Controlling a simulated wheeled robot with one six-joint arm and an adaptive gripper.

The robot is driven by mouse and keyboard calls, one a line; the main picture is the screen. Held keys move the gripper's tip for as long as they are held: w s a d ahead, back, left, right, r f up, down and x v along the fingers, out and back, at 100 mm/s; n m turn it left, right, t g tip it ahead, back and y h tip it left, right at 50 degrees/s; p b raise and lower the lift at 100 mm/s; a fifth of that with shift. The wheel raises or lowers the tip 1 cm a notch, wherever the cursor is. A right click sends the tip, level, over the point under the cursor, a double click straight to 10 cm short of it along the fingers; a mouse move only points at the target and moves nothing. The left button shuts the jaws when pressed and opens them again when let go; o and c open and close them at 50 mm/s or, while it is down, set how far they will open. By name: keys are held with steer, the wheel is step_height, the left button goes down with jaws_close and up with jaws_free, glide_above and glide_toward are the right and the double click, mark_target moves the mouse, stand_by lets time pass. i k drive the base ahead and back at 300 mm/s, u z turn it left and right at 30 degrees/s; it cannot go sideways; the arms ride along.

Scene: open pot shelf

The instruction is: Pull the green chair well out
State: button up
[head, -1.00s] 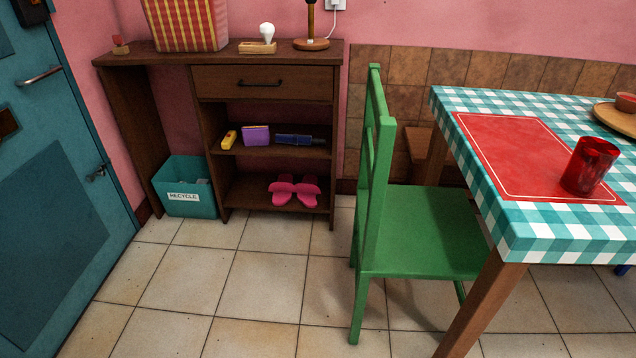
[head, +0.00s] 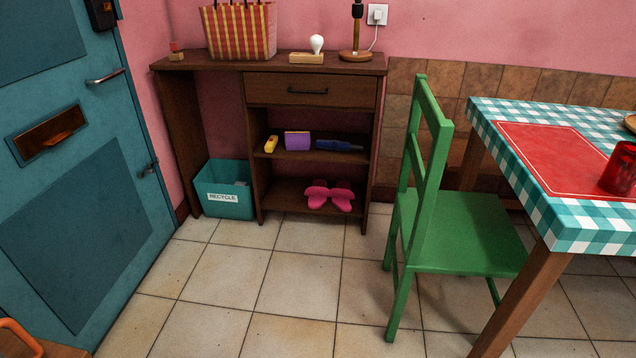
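The green chair (head: 460,232) stands upright on the tiled floor, right of centre in the head view. Its backrest (head: 429,150) faces left, and its seat reaches toward the table (head: 548,228) on the right. The front part of the seat lies close to the near table leg, which hides a little of it. My gripper is not in view.
A dark wooden cabinet (head: 313,88) with a drawer and shelves stands against the pink wall. A teal recycle bin (head: 224,190) is beside it. A teal door (head: 80,200) is at left. The tiled floor (head: 290,290) left of the chair is clear.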

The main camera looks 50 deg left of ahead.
mark_target(460, 233)
steer(key=u, duration=1.4)
steer(key=i, duration=0.5)
